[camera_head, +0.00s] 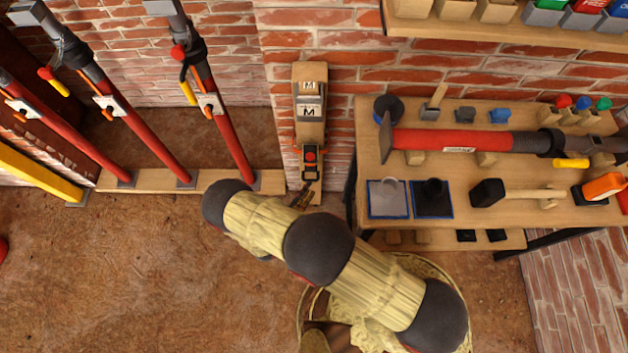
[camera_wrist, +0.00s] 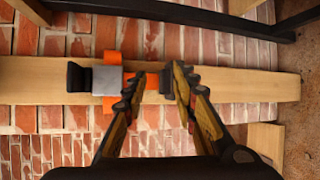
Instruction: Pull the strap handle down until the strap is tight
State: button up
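A wooden board (camera_head: 297,72) is fixed upright on the brick wall and bears a grey block marked M (camera_head: 309,108). Below the block sits a buckle with an orange-red part (camera_head: 310,156), and a dark strap handle (camera_head: 310,173) is under it. In the wrist view the board (camera_wrist: 225,85) runs sideways, with the grey and orange buckle (camera_wrist: 107,79) left of centre. My gripper (camera_wrist: 157,76) is open, its fingers apart on either side of the dark handle (camera_wrist: 166,82). In the head view my gripper (camera_head: 301,196) is just below the handle. Contact cannot be told.
A wooden workbench (camera_head: 470,114) with tools stands right of the board, its dark leg (camera_head: 351,178) close by. Red props (camera_head: 150,140) stand on a wooden sill (camera_head: 218,178) to the left. The floor (camera_head: 150,270) at front left is clear.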

aim_at(311, 180)
jog(key=shift+t+y, duration=0.4)
jog(key=shift+y, duration=0.4)
jog(key=shift+w+d+f+b, duration=0.25)
jog(key=shift+w+f, duration=0.5)
jog(key=shift+w, duration=0.35)
jog(key=shift+w+d+f+b, duration=0.15)
jog(key=shift+w+f+b, duration=0.1)
jog(key=shift+w+f, duration=0.7)
jog(key=shift+w+d+f+b, duration=0.25)
jog(key=shift+w+f, duration=0.25)
jog(key=shift+w, duration=0.8)
jog(key=c, duration=0.3)
jog(key=c, duration=0.4)
grip_shut()
